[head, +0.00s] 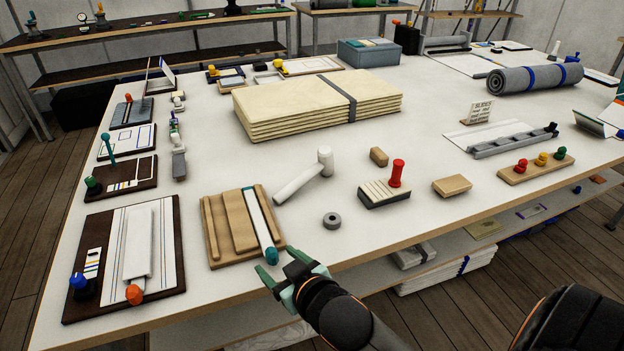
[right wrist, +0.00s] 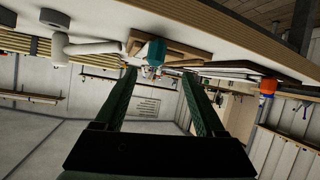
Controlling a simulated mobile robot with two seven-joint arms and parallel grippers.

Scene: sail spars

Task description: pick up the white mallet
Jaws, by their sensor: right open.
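The white mallet (head: 300,183) lies on the white table, its handle pointing down-left and its head at the upper right. It also shows at the upper left of the right wrist view (right wrist: 85,47). My right gripper (head: 284,268) is open and empty at the table's front edge, below the mallet in the head view and apart from it. Its two dark green fingers (right wrist: 159,78) stand wide apart in the right wrist view, with nothing between them. My left gripper is not in view.
A wooden board with a teal-knobbed strip (head: 230,225) lies left of the mallet. A grey ring (head: 332,220) and a red-handled block (head: 385,193) lie to its right. A strapped cream stack (head: 300,110) lies behind. Bare table surrounds the mallet.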

